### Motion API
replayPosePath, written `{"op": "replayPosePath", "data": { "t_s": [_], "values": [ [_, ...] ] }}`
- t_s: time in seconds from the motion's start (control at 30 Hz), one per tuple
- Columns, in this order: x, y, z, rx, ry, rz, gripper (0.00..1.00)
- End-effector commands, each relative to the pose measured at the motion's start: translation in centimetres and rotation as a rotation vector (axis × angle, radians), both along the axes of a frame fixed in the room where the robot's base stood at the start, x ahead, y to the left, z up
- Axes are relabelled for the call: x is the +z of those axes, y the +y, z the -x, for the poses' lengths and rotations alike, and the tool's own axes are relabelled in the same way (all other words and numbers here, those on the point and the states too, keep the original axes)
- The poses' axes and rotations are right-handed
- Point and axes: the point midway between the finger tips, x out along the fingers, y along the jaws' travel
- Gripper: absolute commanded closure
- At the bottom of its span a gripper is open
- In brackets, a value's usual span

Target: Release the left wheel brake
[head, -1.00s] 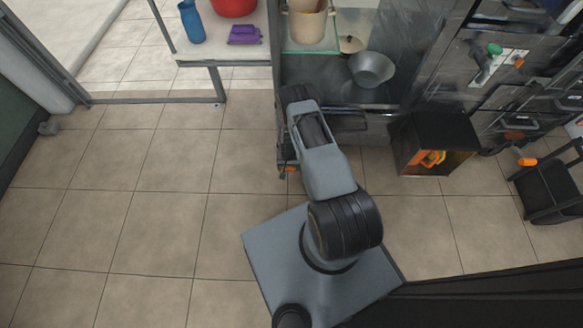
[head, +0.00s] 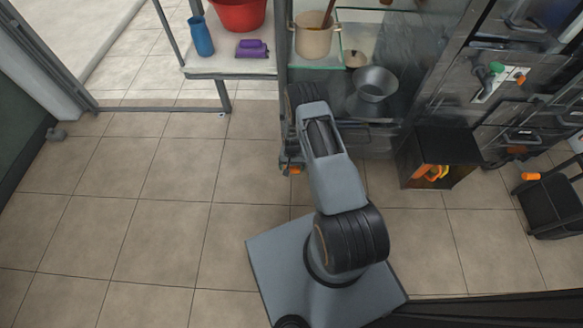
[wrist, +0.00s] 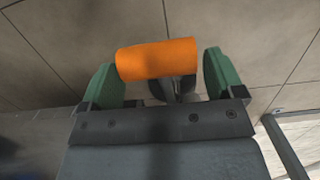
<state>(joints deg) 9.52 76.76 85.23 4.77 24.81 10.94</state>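An orange cylindrical handle (wrist: 157,60), which I take to be the left brake lever's grip, lies crosswise between the two green fingers of my gripper (wrist: 161,72) in the wrist view. The fingers stand apart, one at each end of the handle. In the head view the orange handle (head: 295,170) is small, low at the cart's left side, and my arm covers most of the gripper.
A glass-topped metal cart (head: 340,115) carries a pot (head: 316,40) and a metal funnel (head: 375,84). A white table (head: 235,65) stands left of it. A dark open box (head: 445,148) and another orange handle (head: 530,177) are right. The tiled floor at left is clear.

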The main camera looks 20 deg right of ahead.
Motion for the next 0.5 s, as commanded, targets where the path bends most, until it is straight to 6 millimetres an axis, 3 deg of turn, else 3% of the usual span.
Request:
{"op": "replayPosePath", "data": {
  "t_s": [0.1, 0.33, 0.5],
  "values": [
    [-0.1, 0.1, 0.2, 0.001, 0.005, -0.001, 0.02],
    [-0.1, 0.1, 0.3, 0.001, 0.008, -0.002, 0.02],
    [1.4, 0.0, 0.1, 0.001, 0.008, -0.002, 0.02]
  ]
}}
